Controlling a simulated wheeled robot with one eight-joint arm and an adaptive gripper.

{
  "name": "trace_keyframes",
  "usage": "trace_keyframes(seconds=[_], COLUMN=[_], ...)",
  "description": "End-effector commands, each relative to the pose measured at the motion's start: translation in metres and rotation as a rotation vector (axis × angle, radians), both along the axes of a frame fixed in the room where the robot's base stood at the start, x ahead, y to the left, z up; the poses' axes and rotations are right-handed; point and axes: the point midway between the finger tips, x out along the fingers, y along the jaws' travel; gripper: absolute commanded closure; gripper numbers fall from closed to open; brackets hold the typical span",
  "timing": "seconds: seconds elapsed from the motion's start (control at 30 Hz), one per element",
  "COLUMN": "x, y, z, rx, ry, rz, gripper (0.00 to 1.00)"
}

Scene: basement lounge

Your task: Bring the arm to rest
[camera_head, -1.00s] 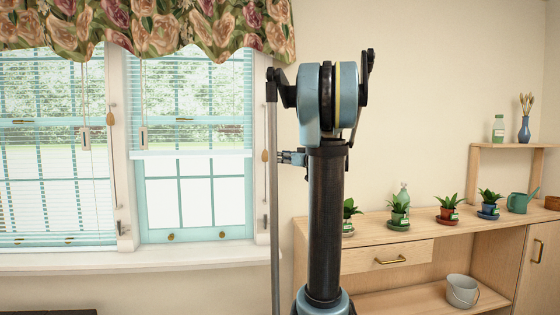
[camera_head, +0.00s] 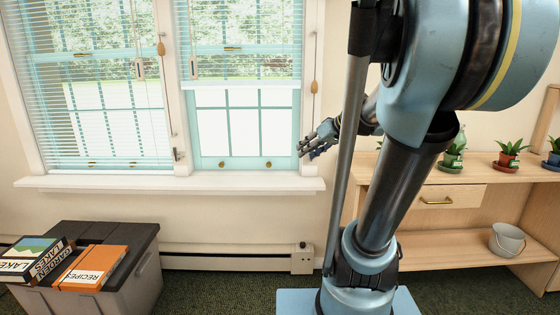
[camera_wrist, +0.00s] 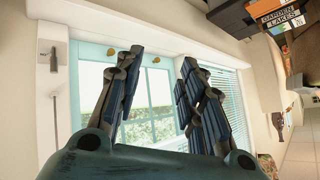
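My arm rises from my base and bends high at the right of the head view, hiding part of the wall and shelf.
A grey bin with a dark lid (camera_head: 140,240) holds an orange recipe book (camera_head: 92,268) and another book (camera_head: 35,262) on top, at lower left. A wooden shelf unit (camera_head: 460,250) with potted plants (camera_head: 508,155) and a bucket (camera_head: 507,240) stands right. Green carpet lies between.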

Motion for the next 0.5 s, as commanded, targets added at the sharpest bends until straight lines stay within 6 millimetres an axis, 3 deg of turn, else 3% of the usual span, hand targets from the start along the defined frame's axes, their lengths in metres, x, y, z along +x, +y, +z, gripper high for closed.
trace_keyframes(seconds=[0.03,0.27,0.5], x=[-0.021,-0.107,-0.182], y=[0.002,-0.015,-0.053], z=[-0.016,-0.086,-0.148], rx=[-0.027,-0.177,-0.349], ry=[0.049,0.272,0.435], rz=[-0.008,-0.117,-0.29], gripper=[0.64,0.64,0.64])
